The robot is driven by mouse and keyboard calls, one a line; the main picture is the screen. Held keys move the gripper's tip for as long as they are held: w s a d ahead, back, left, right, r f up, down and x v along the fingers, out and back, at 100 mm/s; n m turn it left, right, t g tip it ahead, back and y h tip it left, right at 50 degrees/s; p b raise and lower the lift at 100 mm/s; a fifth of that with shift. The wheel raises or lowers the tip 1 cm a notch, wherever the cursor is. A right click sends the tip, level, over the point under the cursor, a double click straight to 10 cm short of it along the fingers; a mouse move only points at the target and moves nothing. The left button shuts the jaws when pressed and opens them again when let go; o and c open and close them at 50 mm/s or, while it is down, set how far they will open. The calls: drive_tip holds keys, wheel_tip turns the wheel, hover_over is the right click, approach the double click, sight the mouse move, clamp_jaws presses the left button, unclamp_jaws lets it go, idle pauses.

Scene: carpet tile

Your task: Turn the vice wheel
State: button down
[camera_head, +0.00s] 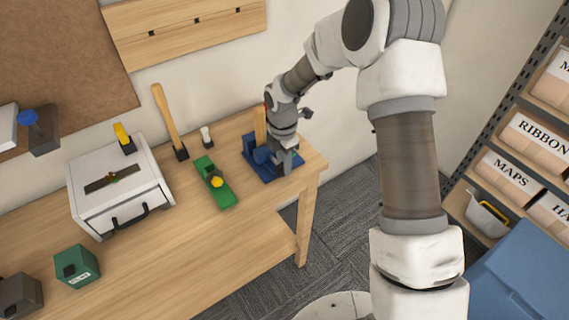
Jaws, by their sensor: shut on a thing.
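A blue vice (251,153) stands near the right end of the wooden workbench. A light wooden piece (260,124) rises upright at its back. My gripper (284,170) points down at the right side of the vice, over its blue base. It is shut on part of the vice, which I take to be the wheel; the fingers and my wrist hide most of that wheel. How far the wheel is turned cannot be seen.
A green tool with a yellow knob (216,184) lies left of the vice. A white drawer box (118,188), a mallet-like tool (169,120) and a green box (77,267) are further left. The workbench (185,240) ends just right of the vice. Shelves (535,140) stand at right.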

drive_tip(key=shift+f, duration=0.1)
drive_tip(key=t+h+b, duration=0.1)
drive_tip(key=b, duration=0.1)
drive_tip(key=t+h+b, duration=0.1)
drive_tip(key=b, duration=0.2)
drive_tip(key=shift+s+a+f+h, duration=0.1)
drive_tip(key=shift+s+a+h, duration=0.1)
drive_tip(key=shift+a+h, duration=0.2)
drive_tip(key=t+h+b, duration=0.1)
drive_tip(key=h+b, duration=0.1)
drive_tip(key=t+h+b, duration=0.1)
drive_tip(key=b, duration=0.1)
drive_tip(key=shift+s+a+t+h+b, duration=0.2)
drive_tip(key=shift+a+t+h+b, duration=0.1)
drive_tip(key=shift+h, duration=0.1)
drive_tip(key=h+b, duration=0.1)
drive_tip(key=t+h, duration=0.1)
drive_tip(key=t+h+b, duration=0.1)
drive_tip(key=shift+s+a+f+h+b, duration=0.1)
drive_tip(key=shift+s+a+h+b, duration=0.1)
drive_tip(key=shift+a+h+b, duration=0.1)
drive_tip(key=shift+s+t+h+b, duration=0.1)
drive_tip(key=shift+t+h+b, duration=0.45)
drive_tip(key=shift+t+h, duration=0.65)
drive_tip(key=shift+h, duration=0.3)
drive_tip(key=c, duration=0.8)
unclamp_jaws()
drive_tip(key=shift+f, duration=0.1)
drive_tip(key=shift+o, duration=0.2)
